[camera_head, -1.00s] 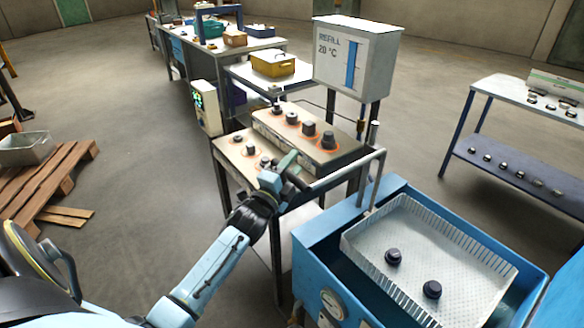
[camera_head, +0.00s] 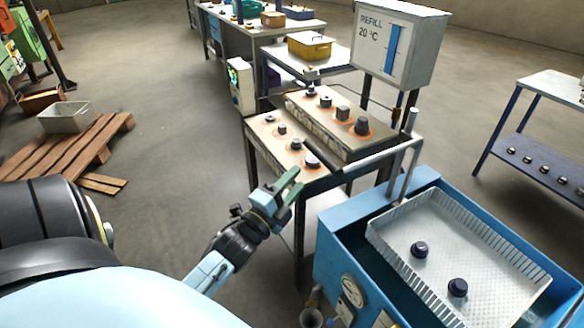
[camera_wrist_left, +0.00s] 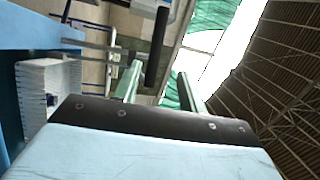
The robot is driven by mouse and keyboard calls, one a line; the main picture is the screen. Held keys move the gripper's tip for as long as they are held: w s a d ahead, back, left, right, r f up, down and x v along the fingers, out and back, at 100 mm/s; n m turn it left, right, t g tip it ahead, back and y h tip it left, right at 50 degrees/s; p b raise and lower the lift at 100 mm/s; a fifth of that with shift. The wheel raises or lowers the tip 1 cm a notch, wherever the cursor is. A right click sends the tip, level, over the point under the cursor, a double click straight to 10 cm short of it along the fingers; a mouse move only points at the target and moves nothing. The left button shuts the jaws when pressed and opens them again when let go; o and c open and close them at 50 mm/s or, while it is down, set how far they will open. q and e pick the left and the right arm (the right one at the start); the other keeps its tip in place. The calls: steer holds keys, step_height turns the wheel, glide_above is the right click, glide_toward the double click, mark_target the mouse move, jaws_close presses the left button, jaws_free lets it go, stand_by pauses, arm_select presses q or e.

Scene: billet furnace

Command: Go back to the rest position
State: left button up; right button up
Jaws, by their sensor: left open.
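My left gripper (camera_head: 288,187) is open and empty in the head view. It hangs in the air in front of the near corner of the two-level stand (camera_head: 272,125), left of the blue tank (camera_head: 335,225). Part of the white basket (camera_wrist_left: 62,80) shows at the left of that view. My right gripper is not in view.
Several dark pieces stand on the stand, some within orange rings. Two dark pieces lie in the tank's white perforated basket (camera_head: 455,232). A metal rail (camera_head: 385,152) runs beside the stand. A wooden pallet (camera_head: 75,150) lies left, with bare floor between.

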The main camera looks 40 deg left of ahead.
arm_select(q)
steer(key=shift+s, duration=0.15)
stand_by(0.4)
steer(key=s+d+f+n+g+b, duration=0.1)
steer(key=s+d+f+n+g, duration=0.15)
steer(key=f, duration=0.95)
steer(key=s+d+f+n+g+h+b, duration=0.1)
steer(key=s+f+n+g, duration=0.25)
steer(key=f, duration=0.85)
steer(key=s+d+f+n+g+b, duration=0.1)
steer(key=s+d+f+n+g, duration=0.15)
steer(key=f, duration=0.95)
steer(key=s+d+f+n+g+b, duration=0.1)
steer(key=s+f+g, duration=0.2)
steer(key=s+f, duration=0.3)
steer(key=s+d+f+n+g, duration=0.2)
steer(key=s+f+g, duration=0.2)
steer(key=s, duration=0.9)
steer(key=s+d+f+n+g+b, duration=0.1)
steer(key=s+d+f+n+g, duration=0.1)
steer(key=s+f, duration=0.8)
steer(key=shift+s+d+f+g+h+b, duration=0.2)
steer(key=shift+g+h+b, duration=0.15)
steer(key=shift+g, duration=0.5)
